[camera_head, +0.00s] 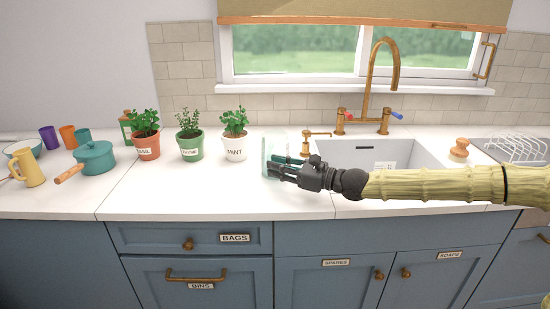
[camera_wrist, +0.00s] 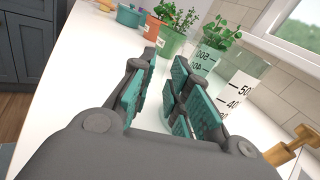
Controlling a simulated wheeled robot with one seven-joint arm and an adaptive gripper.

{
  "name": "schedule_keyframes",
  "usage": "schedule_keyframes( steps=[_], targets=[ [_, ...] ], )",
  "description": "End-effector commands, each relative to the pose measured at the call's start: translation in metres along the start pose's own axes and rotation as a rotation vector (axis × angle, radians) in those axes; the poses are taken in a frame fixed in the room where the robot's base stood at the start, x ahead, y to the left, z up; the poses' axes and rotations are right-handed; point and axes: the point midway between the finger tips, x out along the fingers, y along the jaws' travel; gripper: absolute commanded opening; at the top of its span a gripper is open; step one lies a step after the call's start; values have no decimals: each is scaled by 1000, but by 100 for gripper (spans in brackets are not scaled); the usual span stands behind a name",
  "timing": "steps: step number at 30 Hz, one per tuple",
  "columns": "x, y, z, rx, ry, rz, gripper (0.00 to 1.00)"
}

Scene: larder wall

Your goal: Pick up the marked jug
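The marked jug (camera_head: 269,148) is clear, pale-tinted glass and stands upright on the white counter, left of the sink. In the wrist view the jug (camera_wrist: 243,88) shows dark measuring numbers and lines, to the right of my fingers and partly hidden by the right one. My gripper (camera_head: 280,170) points left across the front of the jug in the head view and hides its lower right part. In the wrist view my gripper (camera_wrist: 160,95) has its teal-padded fingers apart, with nothing seen held between them. I cannot tell whether the right finger touches the glass.
Potted herbs labelled basil (camera_head: 147,147), thyme (camera_head: 190,149) and mint (camera_head: 234,149) stand left of the jug. A teal pot (camera_head: 94,158) is farther left. The front counter is clear.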

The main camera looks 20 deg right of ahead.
Motion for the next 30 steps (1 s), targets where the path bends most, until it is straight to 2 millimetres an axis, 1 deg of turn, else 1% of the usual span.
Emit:
schedule_keyframes(
  steps=[1,3,7,11,17,18,20,30],
  targets=[
    [7,1,0,1,1,2,18],
    [15,0,0,-1,1,1,18],
    [24,0,0,0,1,0,18],
    [28,0,1,0,0,0,18],
    [28,0,1,-1,0,0,18],
    [28,0,1,-1,0,0,10],
    [28,0,1,-1,0,0,0],
    [28,0,2,-2,-2,-1,0]
  ],
)
